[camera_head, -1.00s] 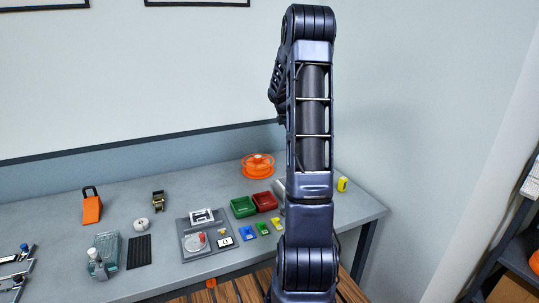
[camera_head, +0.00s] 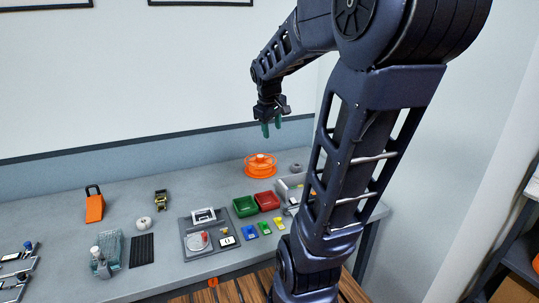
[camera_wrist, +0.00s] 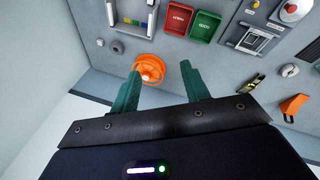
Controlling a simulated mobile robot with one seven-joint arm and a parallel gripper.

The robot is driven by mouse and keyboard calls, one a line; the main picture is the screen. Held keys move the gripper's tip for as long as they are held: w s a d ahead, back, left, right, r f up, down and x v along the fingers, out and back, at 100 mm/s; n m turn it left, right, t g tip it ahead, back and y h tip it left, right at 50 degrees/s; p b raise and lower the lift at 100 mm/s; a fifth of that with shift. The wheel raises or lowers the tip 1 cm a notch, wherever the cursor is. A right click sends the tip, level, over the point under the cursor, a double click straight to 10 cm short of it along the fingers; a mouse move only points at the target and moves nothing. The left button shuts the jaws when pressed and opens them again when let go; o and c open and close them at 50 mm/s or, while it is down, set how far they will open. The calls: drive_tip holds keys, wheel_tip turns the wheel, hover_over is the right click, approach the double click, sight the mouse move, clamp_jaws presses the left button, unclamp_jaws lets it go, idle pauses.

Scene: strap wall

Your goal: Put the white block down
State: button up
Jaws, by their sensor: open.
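My gripper (camera_head: 271,129) is open and empty, high above the back of the bench in the head view. In the wrist view its two green fingers (camera_wrist: 160,92) are wide apart, with nothing held between them. Below them is an orange round holder (camera_wrist: 152,67) with a small pale piece at its centre; the holder also shows in the head view (camera_head: 260,170). I cannot tell whether that pale piece is the white block. A small white piece with a dark mark (camera_head: 227,242) lies at the front right of the grey tray (camera_head: 190,224).
Green (camera_head: 244,206) and red (camera_head: 267,201) bins stand right of the tray, with blue, green and yellow pieces before them. A grey box (camera_head: 290,187) stands behind my arm. An orange padlock-like object (camera_head: 95,206) and glass rack (camera_head: 106,251) stand left. The bench's back left is clear.

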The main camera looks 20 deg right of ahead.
drive_tip(key=s+a+f+m+t+y, duration=0.1)
drive_tip(key=s+a+m, duration=0.3)
drive_tip(key=s, duration=1)
drive_tip(key=shift+s+a+f+m+y, duration=0.4)
drive_tip(key=shift+a+f+y, duration=0.25)
drive_tip(key=shift+a, duration=0.9)
